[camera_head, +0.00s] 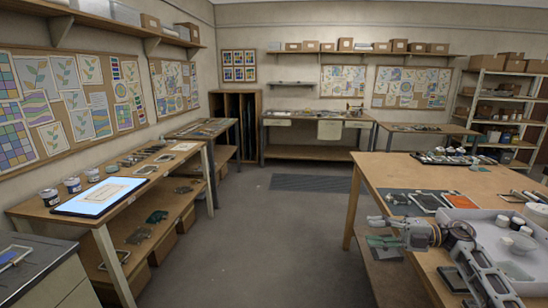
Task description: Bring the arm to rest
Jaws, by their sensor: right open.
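My right arm comes in from the lower right, over the wooden work table (420,172) on the right. Its gripper (377,231) points left, at the near left edge of that table. The fingers are apart with nothing visible between them. Whether the gripper touches the table is hard to tell, but it appears to be above it. My left gripper is not in view.
A white tray (470,214) with white jars lies on the right table beside my arm. Framed panels (428,201) lie behind the gripper. A bench (40,212) with a lit light pad (100,196) stands left. The grey floor (265,235) between is clear.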

